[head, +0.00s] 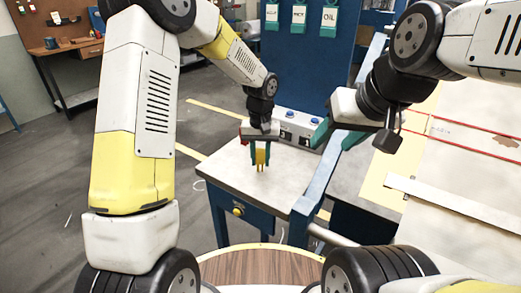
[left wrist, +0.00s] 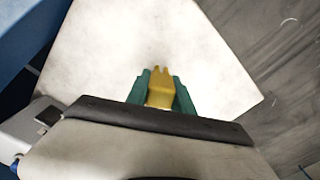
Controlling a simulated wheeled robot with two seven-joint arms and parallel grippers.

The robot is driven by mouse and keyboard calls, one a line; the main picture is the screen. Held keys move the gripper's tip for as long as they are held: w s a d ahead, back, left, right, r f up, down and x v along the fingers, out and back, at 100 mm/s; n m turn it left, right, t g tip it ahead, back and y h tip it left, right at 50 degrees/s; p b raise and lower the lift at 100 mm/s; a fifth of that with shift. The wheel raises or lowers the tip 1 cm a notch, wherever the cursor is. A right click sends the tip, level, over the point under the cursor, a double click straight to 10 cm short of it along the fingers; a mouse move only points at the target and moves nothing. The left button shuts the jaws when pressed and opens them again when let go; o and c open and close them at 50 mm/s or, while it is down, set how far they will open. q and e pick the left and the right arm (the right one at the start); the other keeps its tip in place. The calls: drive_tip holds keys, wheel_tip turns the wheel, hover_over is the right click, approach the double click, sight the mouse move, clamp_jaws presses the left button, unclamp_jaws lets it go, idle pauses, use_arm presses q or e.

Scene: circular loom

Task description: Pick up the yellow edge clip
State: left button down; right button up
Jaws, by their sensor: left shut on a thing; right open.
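My left gripper (head: 260,155) is over the pale top of a small blue table, with its green fingers shut on the yellow edge clip (head: 261,158). In the left wrist view the yellow clip (left wrist: 160,88) sits between the two green fingers (left wrist: 160,95), with its forked end pointing away from the gripper. I cannot tell for sure whether the clip is touching the tabletop or just above it. My right gripper (head: 335,132) is open and empty, to the right of the small table.
The small table's pale top (head: 230,170) is otherwise mostly clear. A grey control box with blue buttons (head: 297,127) stands at its back, before a blue panel (head: 305,60). A blue rail (head: 325,185) runs along its right side. A larger work surface (head: 440,205) lies right.

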sight(261, 150)
use_arm(q)
drive_tip(key=r, duration=0.3)
drive_tip(key=shift+s, duration=0.2)
drive_tip(key=s+d+r, duration=0.1)
drive_tip(key=s+d, duration=0.2)
drive_tip(key=s, duration=1.2)
drive_tip(key=shift+s+r, duration=0.15)
drive_tip(key=shift+s, duration=0.05)
drive_tip(key=c, duration=1.7)
unclamp_jaws()
drive_tip(key=shift+c, duration=0.2)
clamp_jaws()
